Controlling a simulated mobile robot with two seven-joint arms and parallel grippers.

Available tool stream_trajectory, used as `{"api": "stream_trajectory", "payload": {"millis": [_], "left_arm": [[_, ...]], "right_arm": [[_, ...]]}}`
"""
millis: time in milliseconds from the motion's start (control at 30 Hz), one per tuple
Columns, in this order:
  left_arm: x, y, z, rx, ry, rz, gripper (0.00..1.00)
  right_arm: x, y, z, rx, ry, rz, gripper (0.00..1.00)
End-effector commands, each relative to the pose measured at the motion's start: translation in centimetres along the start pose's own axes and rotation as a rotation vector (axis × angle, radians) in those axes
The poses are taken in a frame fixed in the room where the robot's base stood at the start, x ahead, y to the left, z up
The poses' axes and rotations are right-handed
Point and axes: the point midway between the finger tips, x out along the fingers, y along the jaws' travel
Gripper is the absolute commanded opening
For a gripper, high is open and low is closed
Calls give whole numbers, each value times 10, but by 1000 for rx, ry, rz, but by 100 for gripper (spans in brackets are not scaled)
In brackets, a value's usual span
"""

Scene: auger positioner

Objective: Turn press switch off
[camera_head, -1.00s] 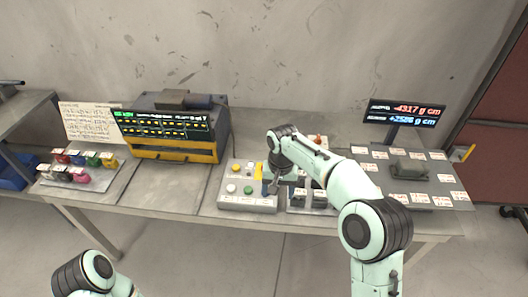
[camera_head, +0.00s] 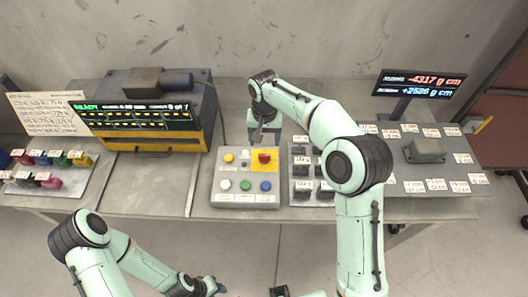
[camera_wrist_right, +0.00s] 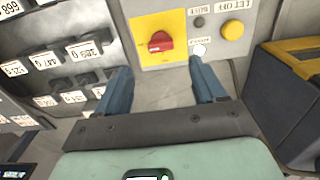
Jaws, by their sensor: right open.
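The press switch appears to be a red rotary knob (camera_head: 264,157) on a yellow plate at the top right of the grey control box (camera_head: 228,199). In the right wrist view the red knob (camera_wrist_right: 160,41) is in plain sight, its handle lying roughly level across the picture. My right gripper (camera_head: 264,133) is just behind the box, close to the knob, pointing down. Its two blue-grey fingers (camera_wrist_right: 160,67) are apart and empty, with the knob beyond the gap between them, not touched. My left gripper (camera_head: 205,286) is low at the bottom edge, partly visible; its jaws are unclear.
The box also bears yellow, white, green and blue buttons. A rack of labelled dark weights (camera_head: 301,171) stands close on its right. A machine with a lit display (camera_head: 135,115) is at left, a screen (camera_head: 418,87) at right. Bare table (camera_head: 165,185) lies left of the box.

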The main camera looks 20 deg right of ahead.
Motion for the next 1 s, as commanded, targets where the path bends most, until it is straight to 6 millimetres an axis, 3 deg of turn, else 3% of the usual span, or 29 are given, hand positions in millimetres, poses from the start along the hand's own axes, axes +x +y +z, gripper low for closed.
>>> {"api": "stream_trajectory", "payload": {"millis": [33,200,400,833,1000], "left_arm": [[4,-2,2,-1,-2,-1,43],[8,-4,3,-2,-5,-2,43],[9,-5,4,-2,-5,-2,43],[10,-5,4,-2,-6,-2,43],[10,-5,4,-2,-5,-2,43]], "right_arm": [[16,1,1,0,-6,2,70],[49,0,1,-1,-5,2,70],[74,0,0,0,-2,0,70],[83,0,0,0,0,-1,70],[83,0,0,0,0,-1,14]]}}
